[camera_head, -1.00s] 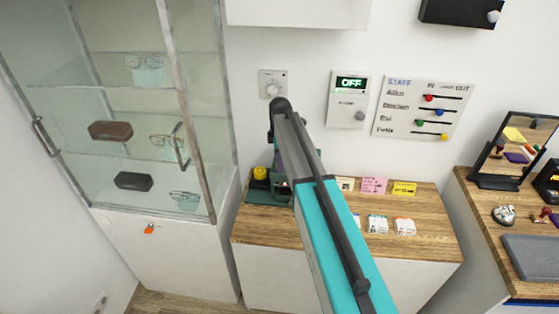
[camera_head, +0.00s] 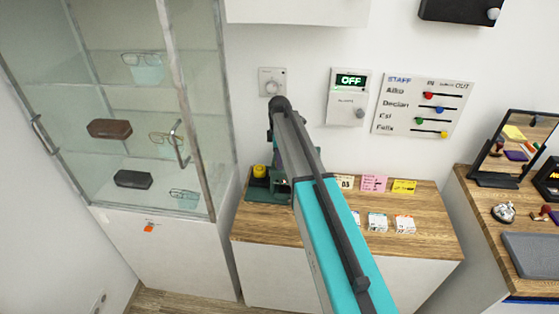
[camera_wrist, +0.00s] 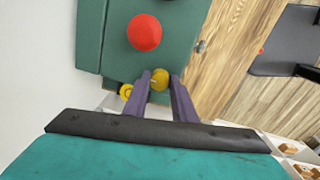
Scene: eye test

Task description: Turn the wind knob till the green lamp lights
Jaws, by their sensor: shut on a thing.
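A dark green device (camera_head: 256,190) with a yellow round part (camera_head: 259,171) on top stands at the left end of the wooden counter. In the wrist view the green housing (camera_wrist: 100,40) carries a red dome (camera_wrist: 144,32). My gripper (camera_wrist: 160,88) has its two purple fingers shut on a small yellow knob (camera_wrist: 160,78) at the housing's edge. A second yellow round part (camera_wrist: 126,91) sits just left of the fingers. In the head view my arm hides most of the gripper and the knob. I cannot make out a lit green lamp on the device.
The wooden counter (camera_head: 330,235) also holds cards and small boxes right of my arm. A glass cabinet (camera_head: 195,110) stands close on the left. A dial plate (camera_head: 272,82) and an OFF display panel (camera_head: 349,97) are on the wall behind.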

